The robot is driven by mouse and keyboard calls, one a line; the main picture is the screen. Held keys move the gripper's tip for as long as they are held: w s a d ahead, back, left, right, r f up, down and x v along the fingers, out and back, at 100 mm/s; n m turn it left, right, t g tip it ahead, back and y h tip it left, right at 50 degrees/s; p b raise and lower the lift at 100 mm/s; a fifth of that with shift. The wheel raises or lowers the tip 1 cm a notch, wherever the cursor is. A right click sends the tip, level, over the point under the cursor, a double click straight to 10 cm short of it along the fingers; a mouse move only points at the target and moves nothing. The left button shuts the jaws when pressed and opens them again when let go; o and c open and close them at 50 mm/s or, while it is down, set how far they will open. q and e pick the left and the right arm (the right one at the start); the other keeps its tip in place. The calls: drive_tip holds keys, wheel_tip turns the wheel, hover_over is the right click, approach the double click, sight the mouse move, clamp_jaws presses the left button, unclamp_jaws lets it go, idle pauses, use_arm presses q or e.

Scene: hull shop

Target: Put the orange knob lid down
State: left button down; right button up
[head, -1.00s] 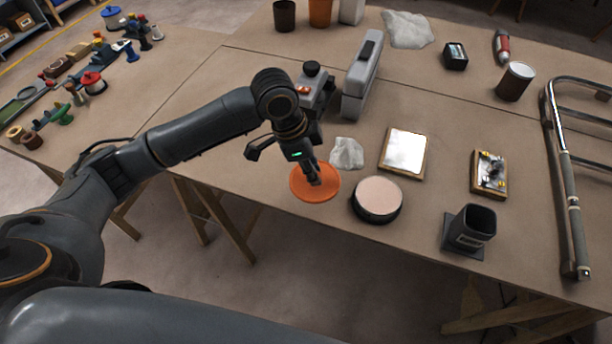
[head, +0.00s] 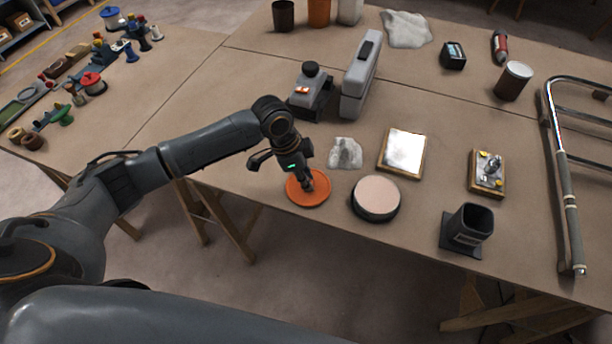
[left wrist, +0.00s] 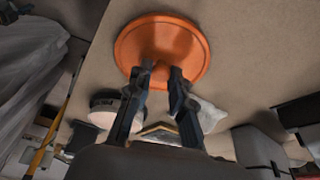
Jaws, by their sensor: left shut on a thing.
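The orange knob lid (head: 306,199) is a flat round disc at the front edge of the table, left of a round tin with a pale pink top. My left gripper (head: 309,184) comes down on it from above and is shut on its knob. In the left wrist view the lid (left wrist: 190,40) shows with both fingertips (left wrist: 160,76) at its centre, and the fingers hide most of the knob. The lid looks level and at or very near the tabletop; I cannot tell whether it touches. My right gripper is not in view.
The round tin (head: 377,200) stands close right of the lid. A crumpled white cloth (head: 345,153) lies behind it. A grey device (head: 310,92) and tall grey case (head: 361,75) stand farther back. The tabletop (head: 225,160) left of the lid is clear.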

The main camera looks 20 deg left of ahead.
use_arm(q)
drive_tip(key=c, duration=1.2)
unclamp_jaws()
drive_tip(key=v, duration=1.2)
